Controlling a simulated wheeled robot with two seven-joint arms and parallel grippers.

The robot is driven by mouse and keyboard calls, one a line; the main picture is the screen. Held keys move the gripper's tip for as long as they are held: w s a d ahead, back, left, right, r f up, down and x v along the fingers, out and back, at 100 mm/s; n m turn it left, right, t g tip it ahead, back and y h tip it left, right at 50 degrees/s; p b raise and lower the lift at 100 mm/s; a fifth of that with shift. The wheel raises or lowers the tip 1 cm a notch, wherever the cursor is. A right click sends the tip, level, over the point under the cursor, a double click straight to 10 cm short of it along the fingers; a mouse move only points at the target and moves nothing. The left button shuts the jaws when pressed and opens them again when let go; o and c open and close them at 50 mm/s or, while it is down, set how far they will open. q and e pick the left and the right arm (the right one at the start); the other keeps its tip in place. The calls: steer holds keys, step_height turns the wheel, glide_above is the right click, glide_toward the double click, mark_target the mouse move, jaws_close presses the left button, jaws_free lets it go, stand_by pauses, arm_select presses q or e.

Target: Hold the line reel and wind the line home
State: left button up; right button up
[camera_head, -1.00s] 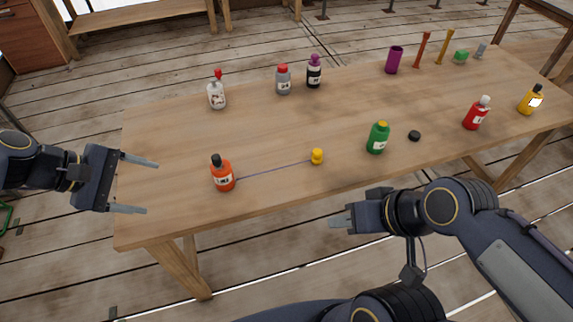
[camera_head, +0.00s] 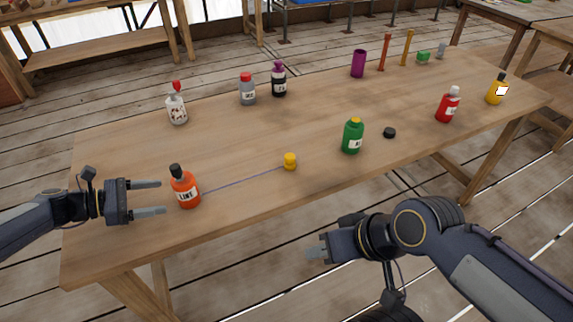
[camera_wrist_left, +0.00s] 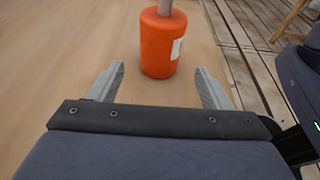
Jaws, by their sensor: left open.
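The line reel is an orange bottle-like body (camera_head: 185,191) with a dark top and a white label reading LINE, upright at the table's near left. A thin purple-blue line (camera_head: 240,181) runs from it across the tabletop to a small yellow piece (camera_head: 290,161). My left gripper (camera_head: 152,198) is open just left of the reel, fingers pointing at it. In the left wrist view the reel (camera_wrist_left: 158,45) stands ahead of and between the open fingers (camera_wrist_left: 160,85), apart from them. My right gripper (camera_head: 310,254) is off the near table edge; its jaw opening is unclear.
A green bottle (camera_head: 353,137), black disc (camera_head: 389,132), red bottle (camera_head: 448,105) and yellow bottle (camera_head: 496,90) stand to the right. White (camera_head: 177,106), grey (camera_head: 248,90) and black (camera_head: 279,81) bottles and a purple cup (camera_head: 358,64) stand further back. The table's middle is clear.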

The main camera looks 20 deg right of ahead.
mark_target(177, 195)
arm_select(q)
steer(key=b+x, duration=0.1)
steer(key=x, duration=0.5)
steer(key=shift+x, duration=0.8)
steer(key=c, duration=0.7)
steer(key=shift+a, duration=0.1)
stand_by(0.3)
